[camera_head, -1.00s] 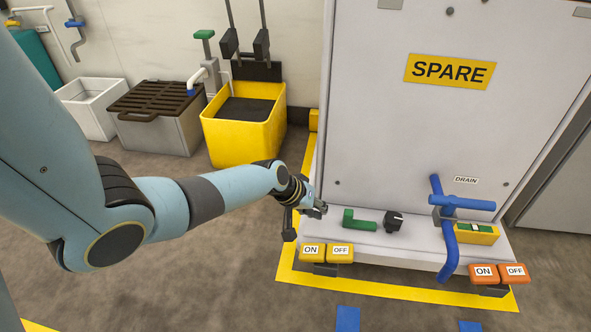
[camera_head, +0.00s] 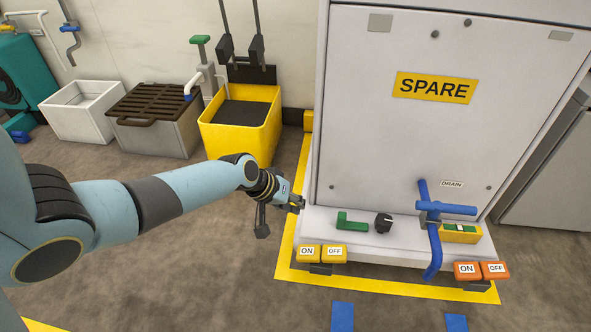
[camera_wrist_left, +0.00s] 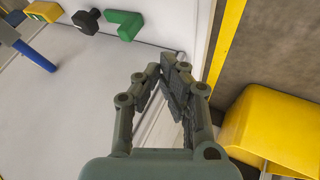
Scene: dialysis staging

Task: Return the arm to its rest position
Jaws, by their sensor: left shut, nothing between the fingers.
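My left arm (camera_head: 105,212) comes in from the left in the head view and reaches toward the left edge of the white SPARE cabinet (camera_head: 400,140). My left gripper (camera_head: 299,203) is shut and empty, close to the cabinet's lower left corner, behind the yellow ON and OFF buttons in the picture. In the left wrist view the left gripper (camera_wrist_left: 168,75) shows its fingertips together with nothing between them. The right gripper is out of view.
The cabinet's base ledge carries a green handle (camera_head: 352,222), a black knob (camera_head: 383,222) and a blue drain valve (camera_head: 432,230). Yellow buttons (camera_head: 321,253) and orange buttons (camera_head: 481,270) stick out in front. A yellow bin (camera_head: 240,140) stands behind the arm.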

